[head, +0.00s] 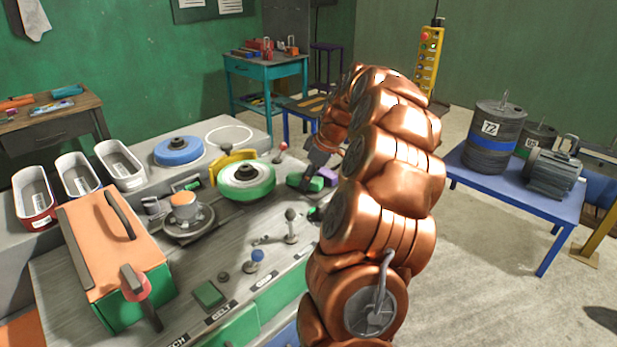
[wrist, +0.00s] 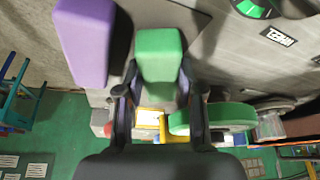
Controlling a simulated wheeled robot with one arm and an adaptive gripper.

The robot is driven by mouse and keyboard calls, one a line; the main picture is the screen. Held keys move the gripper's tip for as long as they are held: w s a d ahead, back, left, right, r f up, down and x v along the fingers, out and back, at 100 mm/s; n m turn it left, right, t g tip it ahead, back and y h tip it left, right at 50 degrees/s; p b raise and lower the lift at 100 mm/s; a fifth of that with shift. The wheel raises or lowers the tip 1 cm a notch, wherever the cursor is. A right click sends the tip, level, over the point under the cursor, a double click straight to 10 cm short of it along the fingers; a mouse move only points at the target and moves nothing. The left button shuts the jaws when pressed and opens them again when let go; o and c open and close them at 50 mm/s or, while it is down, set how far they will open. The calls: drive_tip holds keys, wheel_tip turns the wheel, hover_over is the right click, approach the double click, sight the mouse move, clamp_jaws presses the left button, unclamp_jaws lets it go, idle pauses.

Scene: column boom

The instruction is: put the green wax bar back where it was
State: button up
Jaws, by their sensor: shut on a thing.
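The green wax bar (wrist: 160,52) is between the two dark fingers of my gripper (wrist: 158,82) in the wrist view, and the fingers are shut on it. In the head view the green bar (head: 294,180) shows at the bench's right edge, partly hidden by my gripper (head: 312,178). A purple bar (wrist: 84,42) is beside it, apart from the fingers; it also shows in the head view (head: 328,177). I cannot tell whether the green bar touches the surface below.
A green-rimmed wheel (head: 246,183) and a blue wheel (head: 178,151) are left of the bars. Small levers (head: 290,224) stand in front. Several open bins (head: 78,176) and an orange-topped box (head: 100,240) are farther left. A blue table (head: 510,190) stands at right.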

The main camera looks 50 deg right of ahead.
drive_tip(key=shift+f, duration=0.25)
drive_tip(key=shift+f, duration=0.15)
drive_tip(key=o, duration=1.2)
drive_tip(key=shift+c, duration=0.2)
drive_tip(key=shift+r, duration=0.25)
drive_tip(key=b+v, duration=0.3)
drive_tip(key=v, duration=0.9)
drive_tip(key=shift+f, duration=0.1)
